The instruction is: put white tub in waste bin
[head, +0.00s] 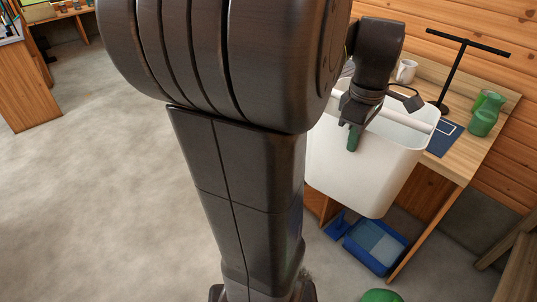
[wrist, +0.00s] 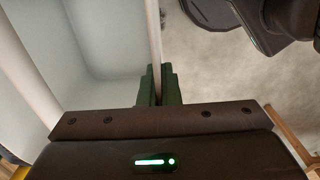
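The white tub (head: 350,180) is large, open-topped and roughly upright, in front of the workbench edge in the head view. My gripper (head: 353,137) is shut on its near rim, with one green finger showing against the outer wall. In the wrist view the green fingertips (wrist: 158,85) pinch the thin rim, with the tub's pale inside (wrist: 105,35) to the left and floor to the right. The tub appears to hang from the gripper. I cannot identify a waste bin for certain; a green rounded thing (head: 380,296) is cut off at the bottom edge.
The wooden workbench (head: 467,160) carries a white mug (head: 406,71), a green jug (head: 486,114), a black stand (head: 455,75) and a blue mat (head: 443,138). A blue container (head: 375,247) sits below. Another wooden bench (head: 25,85) is far left. The concrete floor (head: 100,200) is clear on the left.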

